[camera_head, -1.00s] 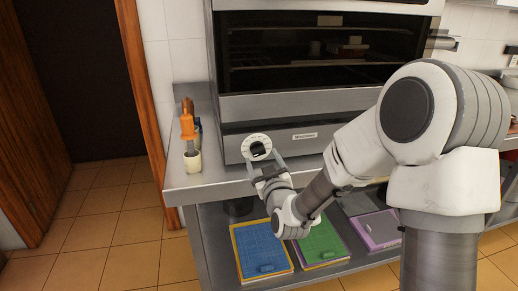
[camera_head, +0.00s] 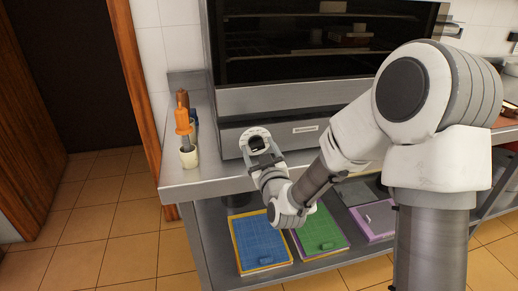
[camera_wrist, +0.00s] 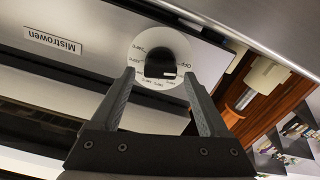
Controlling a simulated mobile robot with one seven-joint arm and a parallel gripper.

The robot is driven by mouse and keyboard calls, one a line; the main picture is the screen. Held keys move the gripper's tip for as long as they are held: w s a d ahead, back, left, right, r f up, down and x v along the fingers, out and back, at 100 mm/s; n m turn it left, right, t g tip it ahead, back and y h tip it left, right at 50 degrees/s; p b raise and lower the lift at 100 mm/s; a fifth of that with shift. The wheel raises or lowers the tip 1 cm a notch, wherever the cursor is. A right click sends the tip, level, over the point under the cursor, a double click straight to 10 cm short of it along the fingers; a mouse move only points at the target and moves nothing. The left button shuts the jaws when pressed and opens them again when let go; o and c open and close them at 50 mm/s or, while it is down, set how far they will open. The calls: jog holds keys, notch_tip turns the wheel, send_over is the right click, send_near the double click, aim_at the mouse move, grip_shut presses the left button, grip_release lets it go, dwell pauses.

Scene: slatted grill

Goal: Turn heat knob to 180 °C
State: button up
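The heat knob (camera_wrist: 160,62) is black and sits on a round white dial (camera_wrist: 142,42) with printed marks, on the front panel under the oven. The dial also shows in the head view (camera_head: 247,135), partly covered by my gripper. My gripper (camera_wrist: 158,85) is open, with one finger low on either side of the dial in the wrist view and the knob between and just beyond the fingertips. In the head view my gripper (camera_head: 264,160) is in front of the dial. I cannot tell whether a finger touches the knob, and the dial's numbers are too small to read.
The oven (camera_head: 310,98) stands on a steel counter (camera_head: 200,182). An orange-handled tool in a white cup (camera_head: 189,157) stands left of the dial. Blue (camera_head: 262,240) and green (camera_head: 320,230) boards lie on the shelf below. Tiled floor at left is clear.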

grip_shut()
jog(key=shift+b, duration=0.3)
jog(key=shift+d+f+m+b, duration=0.1)
jog(key=shift+m+b, duration=0.7)
jog(key=shift+m, duration=0.3)
jog(key=m+b, duration=0.2)
jog(key=m, duration=0.1)
jog(key=shift+d+b, duration=0.1)
jog(key=shift+b, duration=0.2)
jog(key=m+b, duration=0.3)
jog(key=m, duration=0.3)
jog(key=shift+w+d+m, duration=0.1)
jog(key=shift+d+m, duration=0.05)
jog(key=shift+m, duration=0.25)
jog(key=m+b, duration=0.2)
jog(key=m, duration=0.4)
jog(key=shift+d+f, duration=0.15)
jog(key=m, duration=0.5)
jog(key=shift+f, duration=0.1)
jog(key=shift+m, duration=0.5)
